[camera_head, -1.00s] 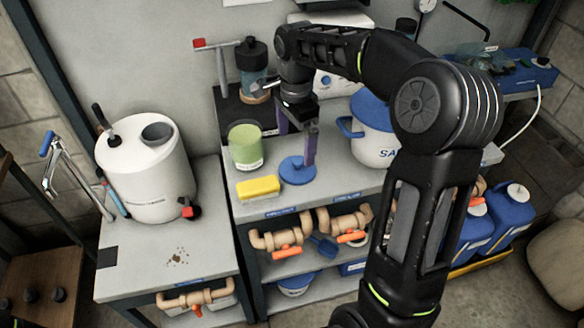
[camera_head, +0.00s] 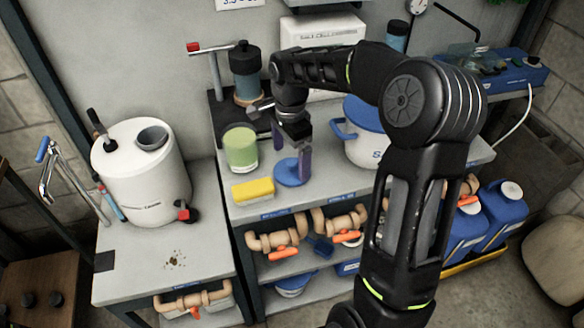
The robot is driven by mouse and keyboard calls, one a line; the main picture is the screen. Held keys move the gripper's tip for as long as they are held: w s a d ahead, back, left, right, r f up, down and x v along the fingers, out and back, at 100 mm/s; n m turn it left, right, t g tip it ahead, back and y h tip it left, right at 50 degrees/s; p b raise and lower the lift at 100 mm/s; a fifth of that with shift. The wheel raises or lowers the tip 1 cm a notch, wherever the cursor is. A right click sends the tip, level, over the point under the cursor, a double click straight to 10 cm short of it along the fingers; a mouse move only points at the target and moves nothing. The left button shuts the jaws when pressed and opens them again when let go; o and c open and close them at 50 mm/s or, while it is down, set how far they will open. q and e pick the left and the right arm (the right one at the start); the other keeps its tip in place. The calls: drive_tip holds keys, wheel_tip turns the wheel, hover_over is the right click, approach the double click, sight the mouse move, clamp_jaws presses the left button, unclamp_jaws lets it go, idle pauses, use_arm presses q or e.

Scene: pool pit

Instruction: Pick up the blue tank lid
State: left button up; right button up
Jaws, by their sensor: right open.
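The blue tank lid (camera_head: 288,174) is a small round blue disc lying flat on the grey counter, behind the yellow sponge. My right gripper (camera_head: 292,152) reaches down over it from above. Its two purple-grey fingers are apart and empty. The nearer finger overlaps the lid's right side in the picture, and the other is behind it, toward the back left. I cannot tell whether a finger touches the lid. A white tank (camera_head: 142,180) with a round opening on top stands on the lower left bench. My left gripper is not in view.
A green-filled jar (camera_head: 241,150) stands close left of the lid, and a yellow sponge (camera_head: 253,190) lies in front left. A white tub with a blue lid (camera_head: 364,140) stands to the right, partly behind my arm. A dark pump bottle (camera_head: 247,72) is behind.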

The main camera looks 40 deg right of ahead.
sight(291, 163)
wheel_tip(291, 163, down, 4)
drive_tip(key=shift+r, duration=0.25)
drive_tip(key=shift+c, duration=0.4)
drive_tip(key=c, duration=1.2)
wheel_tip(291, 163, up, 10)
drive_tip(key=shift+r+b, duration=0.1)
drive_tip(key=shift+b, duration=0.3)
drive_tip(key=shift+c, duration=0.2)
